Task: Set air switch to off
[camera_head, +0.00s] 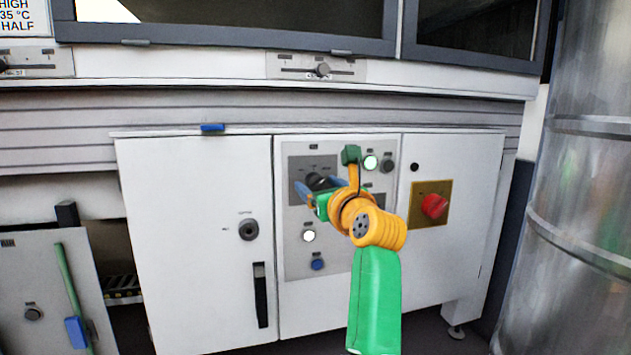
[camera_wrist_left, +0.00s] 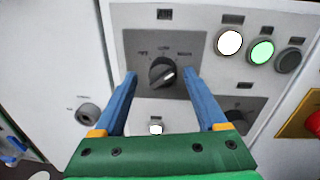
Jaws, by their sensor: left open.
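A black rotary knob (camera_head: 317,180) sits on a grey plate on the white cabinet's control panel. In the left wrist view the knob (camera_wrist_left: 162,72) lies between my two blue fingers, and a pale mark on it points to the right. Small labels stand to its left, above it and to its right, too blurred to read surely. My left gripper (camera_head: 319,188) is open around the knob, with a gap on both sides in the wrist view. A second dark knob (camera_wrist_left: 239,116) is partly hidden by my right-hand finger. My right gripper is not in view.
A green lamp (camera_head: 370,162) and a black button (camera_head: 388,166) are at the panel's upper right. A white lamp (camera_head: 309,236) and a blue button (camera_head: 317,263) lie below. A red knob (camera_head: 434,206) is at right, and a metal drum (camera_head: 575,200) stands beyond.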

